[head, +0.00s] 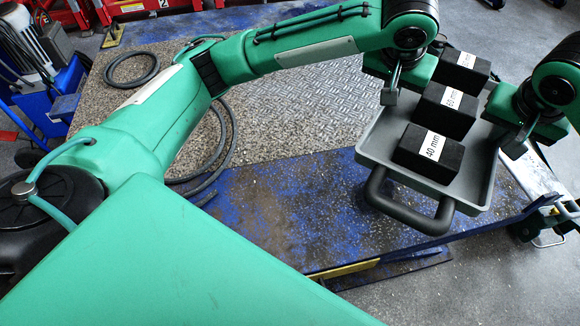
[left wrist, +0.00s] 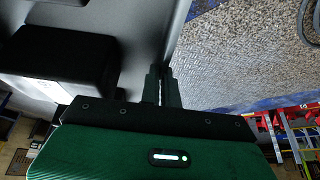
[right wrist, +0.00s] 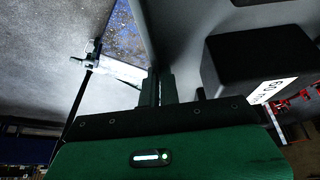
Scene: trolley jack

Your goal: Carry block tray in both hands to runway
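The grey block tray (head: 477,190) with a dark front handle (head: 408,205) is held up in the right of the head view. My right gripper (head: 516,143) is shut on the right wall, as the right wrist view (right wrist: 158,88) shows. A worn blue surface (head: 290,209), seemingly the runway, lies below and left of the tray.
Dark hoses (head: 215,150) lie on the speckled platform (head: 150,100) at left. A yellow strip (head: 345,270) edges the blue surface in front. A blue bar reaches to wheeled equipment (head: 550,218) at lower right. Red and blue equipment stands at the back left.

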